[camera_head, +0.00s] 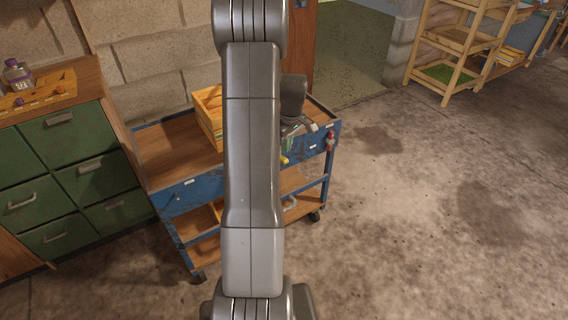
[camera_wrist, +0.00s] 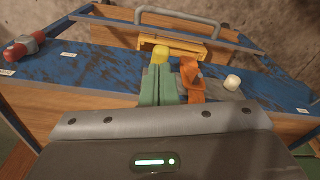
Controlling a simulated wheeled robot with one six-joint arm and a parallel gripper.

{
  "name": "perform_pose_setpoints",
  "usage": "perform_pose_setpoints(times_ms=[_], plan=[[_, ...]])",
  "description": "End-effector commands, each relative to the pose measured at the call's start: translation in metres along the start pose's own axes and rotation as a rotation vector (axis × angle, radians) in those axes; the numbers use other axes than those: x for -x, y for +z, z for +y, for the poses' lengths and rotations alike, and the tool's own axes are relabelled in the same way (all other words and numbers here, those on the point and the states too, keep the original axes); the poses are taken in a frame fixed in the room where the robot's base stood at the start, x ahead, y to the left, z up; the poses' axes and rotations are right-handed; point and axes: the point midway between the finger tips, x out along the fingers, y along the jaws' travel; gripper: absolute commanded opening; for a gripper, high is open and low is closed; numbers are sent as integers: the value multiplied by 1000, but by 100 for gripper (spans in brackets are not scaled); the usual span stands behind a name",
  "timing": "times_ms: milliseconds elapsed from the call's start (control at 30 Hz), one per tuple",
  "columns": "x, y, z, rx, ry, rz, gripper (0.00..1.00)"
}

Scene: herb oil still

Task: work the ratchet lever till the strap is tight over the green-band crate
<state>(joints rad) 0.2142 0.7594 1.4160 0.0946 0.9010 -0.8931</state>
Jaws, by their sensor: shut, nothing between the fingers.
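My gripper (camera_head: 287,146) is over the near right part of the blue cart, its fingers shut with nothing between them. In the wrist view the green fingers (camera_wrist: 159,86) point down at the cart's blue edge. An orange bracket-like part (camera_wrist: 190,80), perhaps the ratchet lever, is just right of the fingers. A light wooden crate (camera_head: 207,112) stands on the cart top, half hidden by my arm. Its band and the strap cannot be made out.
The blue cart (camera_head: 182,195) has wooden shelves. A red-and-grey fitting (camera_wrist: 24,47) sits on its edge, and a pale round knob (camera_wrist: 232,82) is right of the orange part. Green drawers (camera_head: 70,135) stand at left. Open concrete floor (camera_head: 440,220) lies to the right.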

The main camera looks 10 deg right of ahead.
Motion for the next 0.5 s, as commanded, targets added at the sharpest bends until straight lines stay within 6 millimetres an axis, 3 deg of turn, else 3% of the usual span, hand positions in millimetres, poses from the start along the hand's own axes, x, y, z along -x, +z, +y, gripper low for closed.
perform_pose_setpoints(times_ms=[33, 233, 500], plan=[[-12, 0, 0, 0, -1, -1, 0], [-36, 0, 0, 0, -1, -1, 0], [-45, 0, 0, 0, 0, 0, 0]])
